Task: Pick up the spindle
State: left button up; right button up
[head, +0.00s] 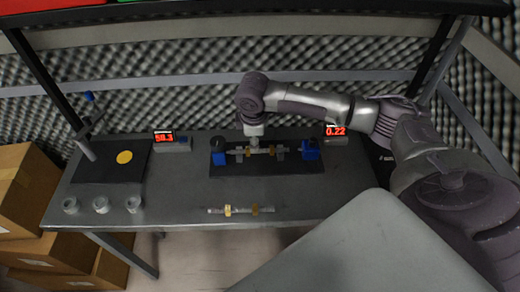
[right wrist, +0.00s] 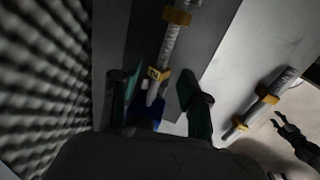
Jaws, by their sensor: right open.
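Two grey metal rods with gold bands, either of which could be the spindle, are in view. One rod (head: 262,151) sits across a fixture with blue end blocks on a black mat; it also shows in the right wrist view (right wrist: 170,42). The other rod (head: 241,210) lies on the bare table near the front edge, and at the right of the right wrist view (right wrist: 262,100). My right gripper (head: 253,140) points down over the fixture rod. In the right wrist view its open fingers (right wrist: 158,88) are either side of that rod's near end; contact cannot be told.
The grey table (head: 170,190) holds three grey rings (head: 101,204) at front left and a black pad (head: 95,170) with a yellow disc and stand. Two red-digit displays (head: 164,136) stand behind. A dark claw, probably my left gripper (right wrist: 287,124), shows beyond the table edge.

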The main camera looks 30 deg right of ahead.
aim_at(260, 151)
jog(key=f, duration=0.1)
jog(key=f+p, duration=0.1)
jog(key=f, duration=0.2)
jog(key=shift+d+f, duration=0.1)
jog(key=shift+d, duration=0.15)
jog(key=shift+w+f+p, duration=0.15)
jog(key=shift+f+p, duration=0.15)
jog(key=shift+f, duration=0.25)
grip_shut()
